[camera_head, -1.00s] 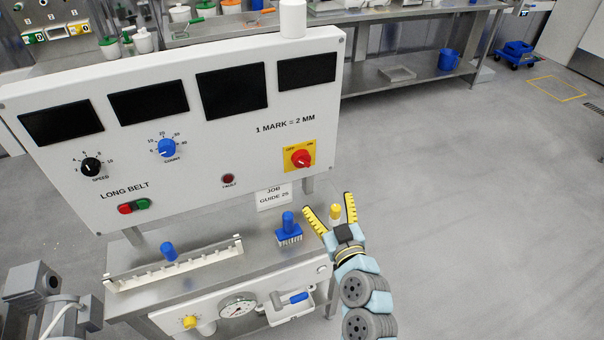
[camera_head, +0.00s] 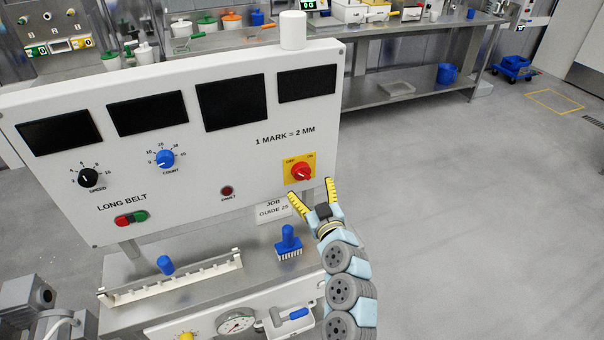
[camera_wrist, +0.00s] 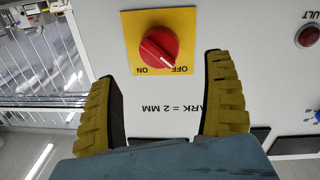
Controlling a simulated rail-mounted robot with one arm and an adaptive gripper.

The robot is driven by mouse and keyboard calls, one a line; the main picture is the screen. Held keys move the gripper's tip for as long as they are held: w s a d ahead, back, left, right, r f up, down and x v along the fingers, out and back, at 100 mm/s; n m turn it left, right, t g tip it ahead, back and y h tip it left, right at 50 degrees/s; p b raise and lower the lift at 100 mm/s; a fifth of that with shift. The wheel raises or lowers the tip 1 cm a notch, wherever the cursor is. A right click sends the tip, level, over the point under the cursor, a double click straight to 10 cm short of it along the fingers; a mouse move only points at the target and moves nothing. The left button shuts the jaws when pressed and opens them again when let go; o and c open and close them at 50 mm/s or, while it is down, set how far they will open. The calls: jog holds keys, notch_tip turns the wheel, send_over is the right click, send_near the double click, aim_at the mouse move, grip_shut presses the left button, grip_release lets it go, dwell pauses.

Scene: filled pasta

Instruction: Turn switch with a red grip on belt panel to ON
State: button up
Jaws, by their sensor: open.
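The switch with a red grip (camera_head: 301,172) sits on a yellow plate at the lower right of the white belt panel (camera_head: 200,160). In the wrist view the red grip (camera_wrist: 158,47) appears upside down at the top centre, with its white mark pointing toward OFF. OFF is on the plate's left and ON on its right in the head view. My gripper (camera_head: 309,191) is open and empty, just below and in front of the switch. In the wrist view its yellow fingers (camera_wrist: 161,68) stand wide apart on either side of the grip, not touching it.
The panel also carries a red fault lamp (camera_head: 227,191), a blue count knob (camera_head: 165,158), a black speed knob (camera_head: 88,178) and red and green buttons (camera_head: 131,217). A blue brush (camera_head: 288,240) stands on the bench below.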

aim_at(304, 176)
jog(key=shift+b+x, duration=0.4)
jog(key=shift+x, duration=3.25)
jog(key=c, duration=1.2)
